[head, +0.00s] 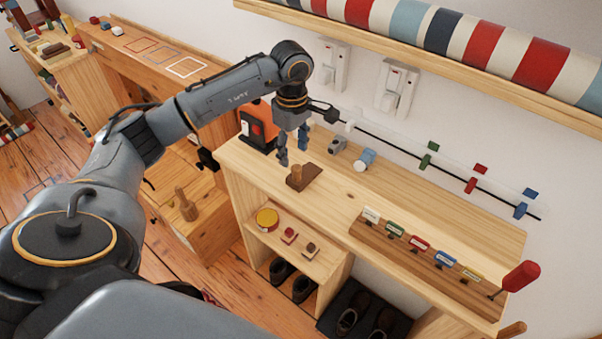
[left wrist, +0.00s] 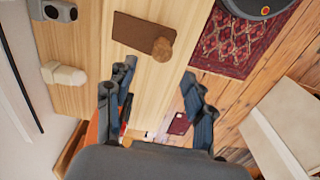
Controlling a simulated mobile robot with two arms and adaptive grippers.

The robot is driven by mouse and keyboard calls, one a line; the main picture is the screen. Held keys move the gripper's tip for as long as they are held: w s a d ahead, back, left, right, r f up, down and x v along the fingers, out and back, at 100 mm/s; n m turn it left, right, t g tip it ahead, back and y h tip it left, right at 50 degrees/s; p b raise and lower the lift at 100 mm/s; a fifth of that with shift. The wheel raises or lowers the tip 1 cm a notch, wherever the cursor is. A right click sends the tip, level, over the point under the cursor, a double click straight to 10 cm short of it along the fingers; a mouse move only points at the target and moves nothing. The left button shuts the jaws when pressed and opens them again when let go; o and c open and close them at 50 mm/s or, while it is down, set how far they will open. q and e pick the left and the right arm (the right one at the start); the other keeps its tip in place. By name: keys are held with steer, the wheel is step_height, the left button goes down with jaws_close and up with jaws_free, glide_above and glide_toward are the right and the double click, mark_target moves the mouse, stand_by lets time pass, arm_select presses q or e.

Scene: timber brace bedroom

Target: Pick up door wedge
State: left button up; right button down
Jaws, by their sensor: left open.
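A dark brown block with a round wooden knob, which looks like the door wedge (head: 304,176), lies on the light wooden bench top near its front left edge. In the left wrist view the door wedge (left wrist: 133,30) lies flat, beyond the fingertips, with the knob at its right end. My left gripper (head: 292,154) points down above the bench, just behind and left of the wedge, apart from it. In the left wrist view the left gripper (left wrist: 160,72) has its fingers spread with nothing between them. My right gripper is not in view.
A grey fitting (head: 337,145) and a white-and-blue cylinder (head: 365,160) stand right of the wedge. An orange-and-black device (head: 257,127) is close on the left. A rack with coloured tags (head: 430,255) lies at the right. The bench between is clear.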

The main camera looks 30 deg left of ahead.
mark_target(296, 167)
arm_select(q)
steer(key=shift+f, duration=0.75)
steer(key=f+p, duration=0.1)
steer(key=f, duration=0.1)
steer(key=d+f+p, duration=0.1)
steer(key=f, duration=0.1)
steer(key=shift+s, duration=0.1)
steer(key=shift+f, duration=0.65)
jaws_close()
